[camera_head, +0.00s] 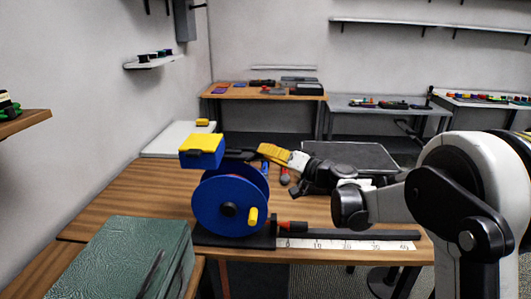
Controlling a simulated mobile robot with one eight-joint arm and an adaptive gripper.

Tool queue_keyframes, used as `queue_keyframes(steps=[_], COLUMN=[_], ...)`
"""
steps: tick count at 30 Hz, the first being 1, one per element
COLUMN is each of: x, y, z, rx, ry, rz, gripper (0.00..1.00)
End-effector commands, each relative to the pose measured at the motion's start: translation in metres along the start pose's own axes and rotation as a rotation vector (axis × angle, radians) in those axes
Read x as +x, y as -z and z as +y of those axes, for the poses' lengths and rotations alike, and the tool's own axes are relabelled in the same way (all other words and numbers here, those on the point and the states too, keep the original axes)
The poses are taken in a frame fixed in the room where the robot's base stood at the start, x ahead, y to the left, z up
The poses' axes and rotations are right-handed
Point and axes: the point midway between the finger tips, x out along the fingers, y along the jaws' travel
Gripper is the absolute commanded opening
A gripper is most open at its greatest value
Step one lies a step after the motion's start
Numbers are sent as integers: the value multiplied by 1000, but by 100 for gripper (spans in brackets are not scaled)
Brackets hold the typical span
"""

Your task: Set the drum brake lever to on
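A blue drum (222,206) with a yellow crank knob (252,216) stands upright on a black base (215,239) on the wooden table. A short lever with a red tip (291,226) sticks out low at the drum's right; it looks like the brake lever, and its on and off marks are not readable. My arm reaches in from the right, above the table. My gripper (241,155) seems to be the dark end past the yellow section, above and behind the drum. Its fingers are too small to tell open from shut.
A yellow and blue box (202,147) shows just above the drum, close to my gripper's end. A white ruler strip (345,244) and a dark bar run right from the base. A green case (128,254) stands at the front left. The table's left part is clear.

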Motion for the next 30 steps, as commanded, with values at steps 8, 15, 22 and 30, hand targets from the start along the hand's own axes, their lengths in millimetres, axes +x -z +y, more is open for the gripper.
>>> queue_keyframes(steps=[8, 15, 22, 30], x=[0, 3, 10, 22], y=[2, 6, 11, 12], z=[-2, -10, -24, -37], rx=[-9, -68, -180, -333], ry=[-9, -65, -172, -319], rz=[-8, -63, -167, -308], gripper=[0, 0, 0, 0])
